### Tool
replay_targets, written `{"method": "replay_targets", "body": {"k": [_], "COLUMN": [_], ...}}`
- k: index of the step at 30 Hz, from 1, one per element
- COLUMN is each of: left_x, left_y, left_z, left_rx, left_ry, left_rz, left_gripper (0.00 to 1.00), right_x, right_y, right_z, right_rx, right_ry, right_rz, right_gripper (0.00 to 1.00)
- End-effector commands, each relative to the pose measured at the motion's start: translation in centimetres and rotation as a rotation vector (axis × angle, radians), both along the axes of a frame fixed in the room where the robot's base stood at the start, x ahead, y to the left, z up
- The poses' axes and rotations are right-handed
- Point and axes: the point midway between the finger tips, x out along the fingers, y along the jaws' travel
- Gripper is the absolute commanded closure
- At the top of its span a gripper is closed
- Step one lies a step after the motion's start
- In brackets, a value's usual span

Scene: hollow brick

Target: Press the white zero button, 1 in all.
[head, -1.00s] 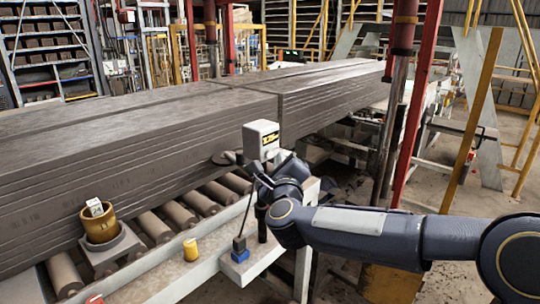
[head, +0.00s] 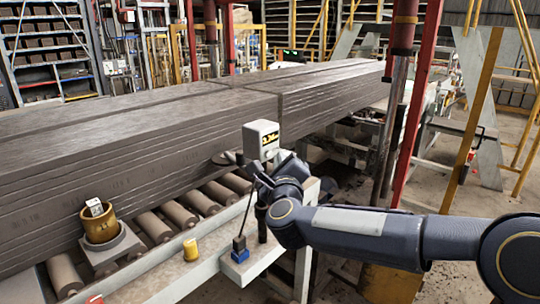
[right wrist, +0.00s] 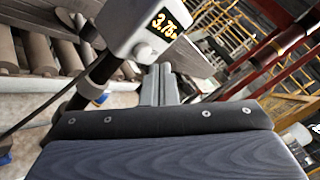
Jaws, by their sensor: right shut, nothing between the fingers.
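A pale grey gauge box (head: 262,140) with a dark display stands on a dark post beside the clay column. In the right wrist view the gauge box (right wrist: 130,25) shows yellow digits that look like 3.75. A round white button (right wrist: 143,52) sits on its face below the digits. My right gripper (right wrist: 160,72) is shut and empty, its tips just below and right of the button; I cannot tell whether they touch it. In the head view the right gripper (head: 258,168) is at the lower part of the box, partly hidden by my wrist. My left gripper is not in view.
A long grey clay column (head: 140,140) lies behind, with rollers (head: 182,214) in front. On the pale ledge (head: 205,268) stand a yellow cylinder (head: 191,250) and a blue-based stand (head: 240,252). A brown cup (head: 100,228) holding a white piece stands left. A red post (head: 415,110) rises at right.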

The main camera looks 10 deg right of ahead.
Motion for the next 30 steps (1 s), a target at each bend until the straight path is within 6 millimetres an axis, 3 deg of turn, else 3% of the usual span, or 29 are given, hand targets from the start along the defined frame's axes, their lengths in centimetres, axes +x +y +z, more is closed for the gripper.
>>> {"method": "replay_targets", "body": {"k": [30], "left_x": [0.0], "left_y": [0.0], "left_z": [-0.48], "left_rx": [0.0], "left_ry": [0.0], "left_rz": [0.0], "left_gripper": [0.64], "right_x": [0.68], "right_y": [0.53], "right_z": [0.02], "right_rx": [0.0], "right_ry": [0.0], "right_rz": [0.0], "right_gripper": [1.0]}}
